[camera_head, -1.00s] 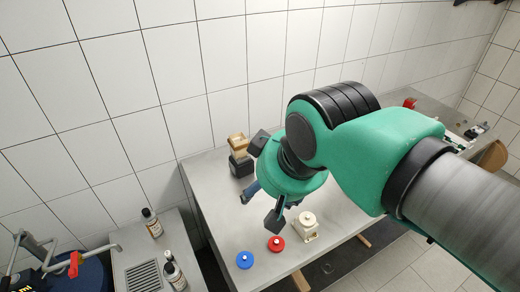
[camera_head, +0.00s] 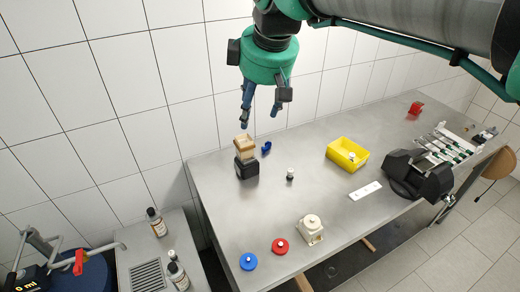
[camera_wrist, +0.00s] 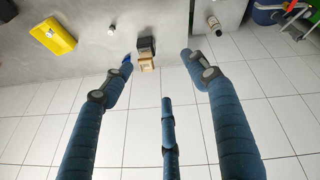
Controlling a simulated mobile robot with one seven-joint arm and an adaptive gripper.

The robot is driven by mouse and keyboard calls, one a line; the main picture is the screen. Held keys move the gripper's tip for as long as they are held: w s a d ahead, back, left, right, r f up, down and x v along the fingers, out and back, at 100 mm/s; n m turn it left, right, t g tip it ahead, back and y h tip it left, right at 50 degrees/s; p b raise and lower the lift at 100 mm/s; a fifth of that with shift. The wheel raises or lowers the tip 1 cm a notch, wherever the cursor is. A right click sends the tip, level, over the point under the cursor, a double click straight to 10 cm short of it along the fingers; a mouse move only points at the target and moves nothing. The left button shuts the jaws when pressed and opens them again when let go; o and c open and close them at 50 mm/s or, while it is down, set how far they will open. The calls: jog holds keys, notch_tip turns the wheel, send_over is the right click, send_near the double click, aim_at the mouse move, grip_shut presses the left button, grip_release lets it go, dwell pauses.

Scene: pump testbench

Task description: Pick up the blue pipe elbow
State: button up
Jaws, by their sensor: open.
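A small vial (camera_head: 290,174), a yellow bin (camera_head: 348,153) and a white plate (camera_head: 365,190) are to the right. Red (camera_head: 280,246) and blue (camera_head: 248,261) discs lie in front. The tiled wall is close behind.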

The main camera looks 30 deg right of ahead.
jog(key=w+d+r+n+g, duration=0.1)
jog(key=w+d+n, duration=0.35)
jog(key=w, duration=0.65)
jog(key=w+d+r+n, duration=0.1)
jog(key=w+d+n, duration=0.35)
jog(key=w, duration=0.55)
jog(key=w+d+f+n+g, duration=0.1)
jog(key=w+d+f+n, duration=0.4)
jog(key=w+d, duration=0.35)
jog(key=w+d+f+n+g, duration=0.1)
jog(key=w+d+f+n, duration=0.4)
jog(key=w+d, duration=0.4)
notch_tip(320, 180, down, 29)
jog(key=shift+w+a+r+m, duration=0.2)
jog(key=shift+w+a+m, duration=0.1)
jog(key=shift+w+a, duration=0.1)
jog(key=shift+s, duration=0.1)
jog(key=shift+f, duration=0.15)
jog(key=b, duration=0.1)
send_over(267, 147)
notch_tip(267, 147, down, 9)
jog(key=shift+r, duration=0.15)
